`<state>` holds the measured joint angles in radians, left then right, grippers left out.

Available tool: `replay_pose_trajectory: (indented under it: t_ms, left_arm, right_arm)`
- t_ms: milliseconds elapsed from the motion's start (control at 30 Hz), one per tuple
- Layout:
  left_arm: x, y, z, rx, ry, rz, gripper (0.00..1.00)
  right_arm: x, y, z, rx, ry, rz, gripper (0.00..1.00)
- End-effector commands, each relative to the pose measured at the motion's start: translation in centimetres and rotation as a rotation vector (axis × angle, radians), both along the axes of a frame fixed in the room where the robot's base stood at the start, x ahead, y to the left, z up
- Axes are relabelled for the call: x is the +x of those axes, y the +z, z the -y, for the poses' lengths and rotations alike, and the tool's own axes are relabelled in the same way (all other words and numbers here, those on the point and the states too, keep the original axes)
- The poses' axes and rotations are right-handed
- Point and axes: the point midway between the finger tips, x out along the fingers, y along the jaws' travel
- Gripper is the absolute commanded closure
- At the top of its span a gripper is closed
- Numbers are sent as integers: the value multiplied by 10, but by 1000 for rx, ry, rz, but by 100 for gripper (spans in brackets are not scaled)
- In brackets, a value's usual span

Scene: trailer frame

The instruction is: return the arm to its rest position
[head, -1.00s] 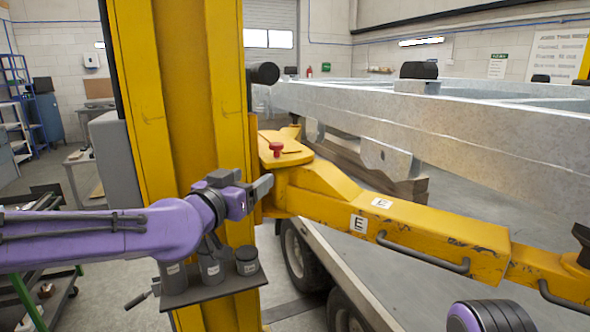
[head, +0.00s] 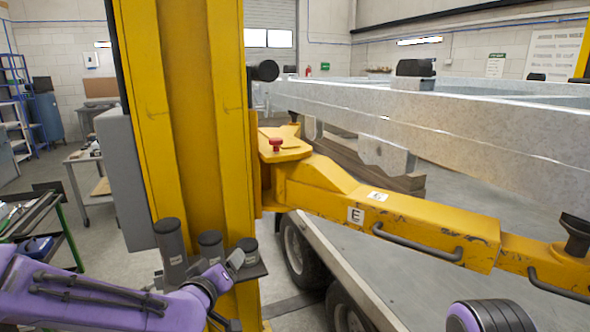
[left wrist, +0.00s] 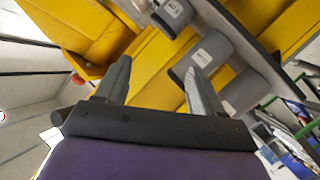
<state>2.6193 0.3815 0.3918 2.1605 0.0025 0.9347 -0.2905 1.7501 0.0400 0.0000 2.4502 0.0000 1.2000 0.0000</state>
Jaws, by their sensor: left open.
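My left arm is purple and comes in from the lower left of the head view. Its gripper (head: 236,262) is low, in front of the yellow lift column, near the small shelf of grey canisters. In the left wrist view the two fingers (left wrist: 158,88) stand apart with nothing between them. Beyond the fingers are grey canisters (left wrist: 212,52) and yellow column parts. At the lower right of the head view a round dark and purple part of mine shows, but no right gripper is visible.
The yellow column (head: 190,110) carries a shelf (head: 255,270) with grey canisters (head: 170,240). A yellow arm (head: 400,215) with black handles reaches right. A galvanized trailer frame (head: 430,115) lies behind. A tool cart (head: 40,235) stands at left.

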Motion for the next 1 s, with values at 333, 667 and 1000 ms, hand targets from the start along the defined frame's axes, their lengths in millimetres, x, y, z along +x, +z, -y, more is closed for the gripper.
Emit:
replay_pose_trajectory:
  t_ms: [333, 667, 1000]
  left_arm:
    - [-148, -266, -82, 31, 265, -501, 32]
    - [-348, -389, -145, 302, 293, -947, 32]
    - [-376, -401, -145, 323, 275, -1013, 32]
  right_arm:
    - [0, -15, 0, 0, 0, 0, 57]
    - [0, -28, 0, 0, 0, 0, 57]
    - [0, -29, 0, 0, 0, 0, 57]
